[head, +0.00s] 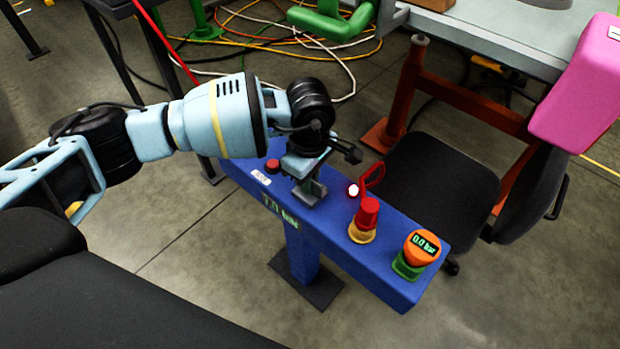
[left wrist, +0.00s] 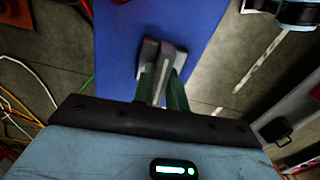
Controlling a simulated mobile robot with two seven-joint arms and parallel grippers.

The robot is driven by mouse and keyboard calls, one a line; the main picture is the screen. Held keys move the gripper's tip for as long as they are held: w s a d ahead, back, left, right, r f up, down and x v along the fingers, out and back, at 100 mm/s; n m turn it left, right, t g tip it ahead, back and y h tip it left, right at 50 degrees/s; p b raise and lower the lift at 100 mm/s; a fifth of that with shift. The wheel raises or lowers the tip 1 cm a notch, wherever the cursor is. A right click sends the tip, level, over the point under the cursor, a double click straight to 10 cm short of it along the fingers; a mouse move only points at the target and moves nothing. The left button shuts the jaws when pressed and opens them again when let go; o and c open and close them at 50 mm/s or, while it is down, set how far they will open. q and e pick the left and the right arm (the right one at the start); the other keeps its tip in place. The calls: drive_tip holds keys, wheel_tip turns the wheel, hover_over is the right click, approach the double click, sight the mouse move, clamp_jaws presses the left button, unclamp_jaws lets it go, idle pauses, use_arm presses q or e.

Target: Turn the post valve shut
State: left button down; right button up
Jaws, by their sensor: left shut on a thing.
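The blue post (head: 330,228) has a long flat top with several fittings on it. My left gripper (head: 309,187) is over the left half of that top, pointing down. In the left wrist view its fingers (left wrist: 163,92) are shut on a narrow grey handle (left wrist: 150,52), which stands on the blue top. The fingers and wrist partly hide this handle in the head view. A red lever (head: 373,177) stands at the back edge beside a glowing light (head: 352,189). The post's front reads about 7.1 bar. My right gripper is not in view.
A red knob on a yellow base (head: 361,236) and an orange gauge reading 0.0 bar (head: 422,246) stand to the right on the post. A red button (head: 272,166) is at its left end. A black chair (head: 440,190) is close behind. Cables lie on the floor.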

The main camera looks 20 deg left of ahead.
use_arm(q)
drive_tip(key=shift+m, duration=0.5)
drive_tip(key=c, duration=1.4)
unclamp_jaws()
drive_tip(key=shift+c, duration=0.2)
drive_tip(key=shift+r, duration=3.95)
